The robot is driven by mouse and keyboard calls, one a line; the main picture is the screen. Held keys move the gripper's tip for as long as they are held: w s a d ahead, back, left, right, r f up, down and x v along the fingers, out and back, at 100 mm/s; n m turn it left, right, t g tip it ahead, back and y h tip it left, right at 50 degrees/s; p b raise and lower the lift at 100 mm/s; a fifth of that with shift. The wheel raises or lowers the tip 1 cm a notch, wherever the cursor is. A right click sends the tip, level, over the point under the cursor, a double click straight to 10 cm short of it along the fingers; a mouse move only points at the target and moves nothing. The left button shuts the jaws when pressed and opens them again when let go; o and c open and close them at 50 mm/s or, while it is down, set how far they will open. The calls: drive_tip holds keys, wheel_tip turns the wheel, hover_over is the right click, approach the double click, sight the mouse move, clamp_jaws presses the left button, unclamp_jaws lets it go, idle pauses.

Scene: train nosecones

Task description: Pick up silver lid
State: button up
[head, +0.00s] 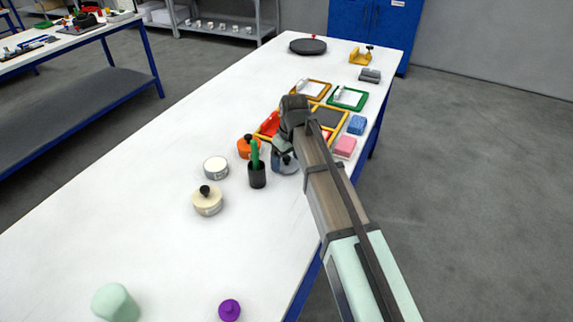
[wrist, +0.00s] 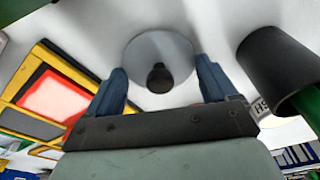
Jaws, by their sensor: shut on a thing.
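The silver lid is a round grey disc (wrist: 150,48) with a black knob at its centre, in the upper middle of the wrist view. My gripper (wrist: 162,74) has its two blue fingers closed against the disc's left and right edges. In the head view my gripper (head: 284,160) is low over the white table, just right of the black cup, and mostly hides the lid. I cannot tell whether the lid touches the table.
A black cup (head: 257,176) with a green thing in it stands close beside my gripper. An orange pot (head: 244,148), a white tin (head: 215,167) and a cream pot (head: 207,201) are to the left. Coloured frames (head: 347,97) lie behind. The table's left side is clear.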

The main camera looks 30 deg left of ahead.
drive_tip(key=shift+c, duration=0.2)
wheel_tip(320, 180, up, 9)
drive_tip(key=shift+r, duration=0.1)
drive_tip(key=shift+a+r, duration=0.3)
wheel_tip(320, 180, up, 4)
hover_over(215, 163)
drive_tip(key=d, duration=0.1)
drive_tip(key=shift+s+a+f, duration=0.1)
drive_tip(key=shift+a+f, duration=0.05)
drive_tip(key=shift+f, duration=2.4)
drive_tip(key=shift+s+a+f, duration=0.1)
drive_tip(key=shift+f, duration=2.4)
drive_tip(key=shift+f, duration=0.1)
drive_tip(key=o, duration=0.8)
